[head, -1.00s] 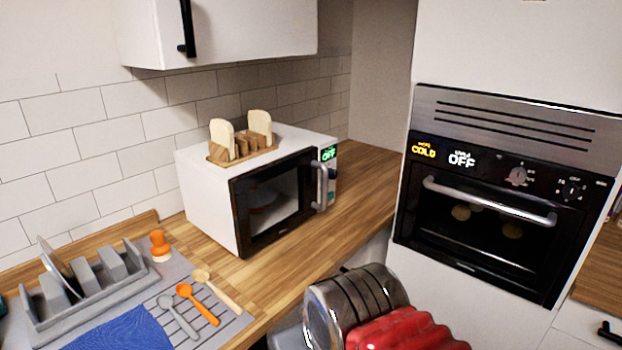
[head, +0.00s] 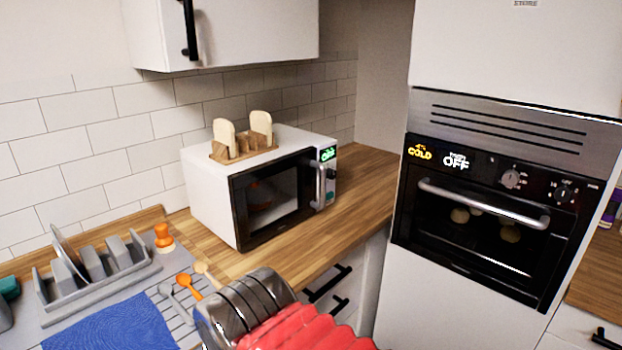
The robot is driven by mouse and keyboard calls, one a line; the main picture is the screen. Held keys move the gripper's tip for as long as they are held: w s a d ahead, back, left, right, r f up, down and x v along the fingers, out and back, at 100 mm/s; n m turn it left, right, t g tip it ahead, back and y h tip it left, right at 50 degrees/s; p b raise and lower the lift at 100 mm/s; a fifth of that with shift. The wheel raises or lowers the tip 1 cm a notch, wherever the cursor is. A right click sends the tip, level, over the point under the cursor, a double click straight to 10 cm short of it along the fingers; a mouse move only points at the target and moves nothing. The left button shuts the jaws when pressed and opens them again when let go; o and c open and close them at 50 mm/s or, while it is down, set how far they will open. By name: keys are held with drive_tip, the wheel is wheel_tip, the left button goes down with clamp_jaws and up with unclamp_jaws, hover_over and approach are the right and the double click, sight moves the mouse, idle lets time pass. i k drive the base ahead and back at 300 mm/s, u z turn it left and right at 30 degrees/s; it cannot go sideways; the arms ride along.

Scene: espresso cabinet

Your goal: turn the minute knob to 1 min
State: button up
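The white microwave (head: 210,195) stands on the wooden counter, with a dark glass door and a grey handle. Its narrow control panel (head: 329,185) is on the right of the door and has a green display reading OFF. Small controls sit below the display; they are too small to make out. The built-in oven (head: 480,245) at the right has two round knobs, a left one (head: 511,179) and a right one (head: 563,191). I cannot tell which knob is the minute knob, nor read any setting. My gripper is not in view; only part of my arm shows at the bottom.
A wooden toast rack (head: 246,149) with bread stands on the microwave. A grey dish rack (head: 98,280), an orange-topped shaker (head: 163,236), spoons and a blue cloth (head: 110,330) are at the left. The counter (head: 365,180) right of the microwave is clear.

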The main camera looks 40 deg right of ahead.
sight(332, 174)
drive_tip(key=u, duration=1.95)
drive_tip(key=k, duration=1.2)
drive_tip(key=z, duration=1.75)
